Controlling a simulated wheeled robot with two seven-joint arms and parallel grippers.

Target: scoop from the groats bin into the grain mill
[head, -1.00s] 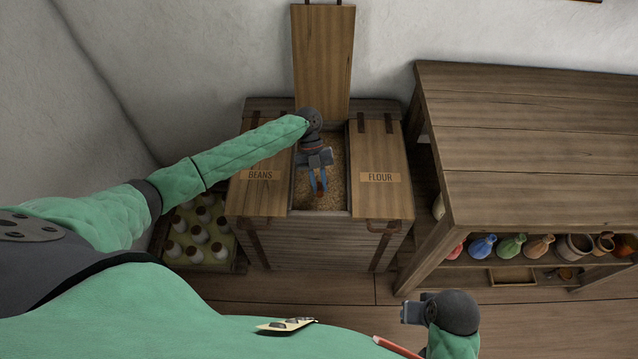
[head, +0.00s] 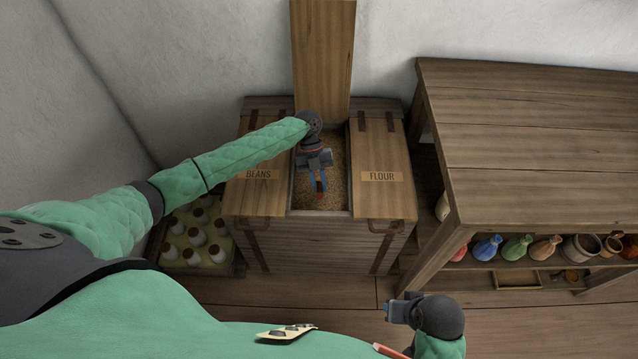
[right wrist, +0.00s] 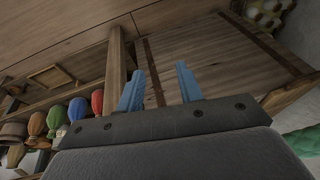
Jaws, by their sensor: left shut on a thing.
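The groats bin is the open middle compartment (head: 336,192) of a wooden chest, between the lids marked BEANS and FLOUR, with tan grain inside. My left gripper (head: 319,184) reaches down into this opening, fingers pointing toward the chest's front. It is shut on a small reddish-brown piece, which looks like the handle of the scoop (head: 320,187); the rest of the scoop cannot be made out. My right gripper (head: 392,311) is low at the front, away from the chest. In the right wrist view its blue fingers (right wrist: 160,88) stand apart with nothing between them. The grain mill is not in view.
The middle lid (head: 322,60) stands raised against the wall. The BEANS lid (head: 258,185) and FLOUR lid (head: 382,180) are closed. A crate of bottles (head: 195,240) sits left. Floor in front is clear.

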